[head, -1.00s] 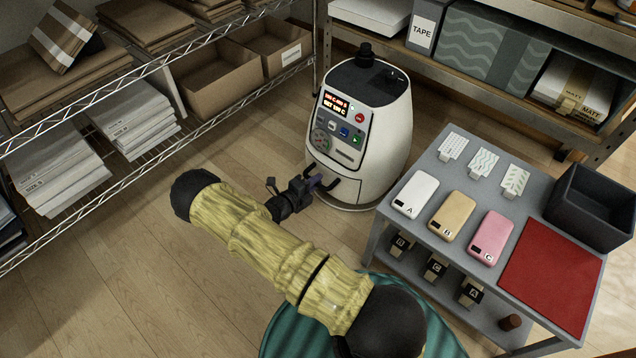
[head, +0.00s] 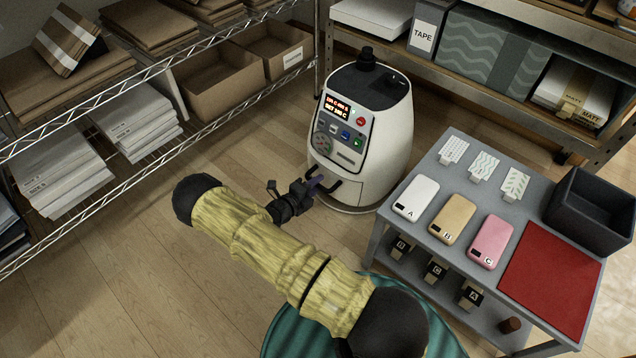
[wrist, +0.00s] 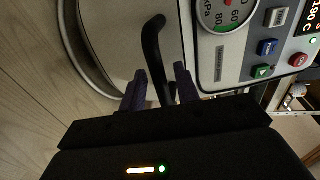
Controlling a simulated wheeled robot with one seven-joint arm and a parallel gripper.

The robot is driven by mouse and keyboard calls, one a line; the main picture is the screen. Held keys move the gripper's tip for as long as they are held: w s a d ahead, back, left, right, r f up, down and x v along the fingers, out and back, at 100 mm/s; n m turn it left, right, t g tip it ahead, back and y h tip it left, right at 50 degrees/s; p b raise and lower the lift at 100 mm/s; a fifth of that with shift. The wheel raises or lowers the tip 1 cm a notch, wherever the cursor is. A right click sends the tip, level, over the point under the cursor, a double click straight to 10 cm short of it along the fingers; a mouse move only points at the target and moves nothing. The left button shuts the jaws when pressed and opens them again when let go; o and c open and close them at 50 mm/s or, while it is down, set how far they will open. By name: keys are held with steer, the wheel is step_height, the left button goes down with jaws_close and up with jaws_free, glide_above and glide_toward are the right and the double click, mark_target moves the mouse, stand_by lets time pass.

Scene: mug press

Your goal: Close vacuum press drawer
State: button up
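The vacuum press (head: 385,135) is a white rounded machine on the floor, with a dark top, a lit display and coloured buttons on its front. Its drawer front (wrist: 115,35) is low on the body and looks flush or nearly so; I cannot tell if a small gap is left. The drawer's black bar handle (wrist: 152,45) shows in the wrist view. My gripper (head: 316,186) is at the handle. In the wrist view its purple fingers (wrist: 160,82) stand apart, with the handle bar between them and space visible beside it. The drawer's inside is hidden.
A grey cart (head: 400,225) with phone cases, a red mat (head: 550,275) and a dark bin (head: 590,210) stands close on the right. A wire shelf (head: 150,150) with boxes and paper is on the left. Wooden floor (head: 130,240) between is clear.

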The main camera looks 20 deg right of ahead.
steer(key=p+v, duration=0.7)
steer(key=v, duration=0.9)
steer(key=shift+a, duration=0.1)
steer(key=s+d+r+n+g+y+p, duration=0.15)
steer(key=s+r+n+y+p, duration=0.35)
steer(key=r+n, duration=0.8)
steer(key=s+d+r+n+g+y+p, duration=0.15)
steer(key=s+r+n+y+p, duration=0.45)
steer(key=r, duration=1.3)
steer(key=s+d+r+n+g+y+p, duration=0.1)
steer(key=s+d+r+n+y+p, duration=0.2)
steer(key=r+n, duration=1.05)
step_height(320, 180, up, 40)
steer(key=m+p, duration=0.2)
steer(key=p, duration=3.6)
steer(key=shift+a+p, duration=0.3)
steer(key=shift+a, duration=0.15)
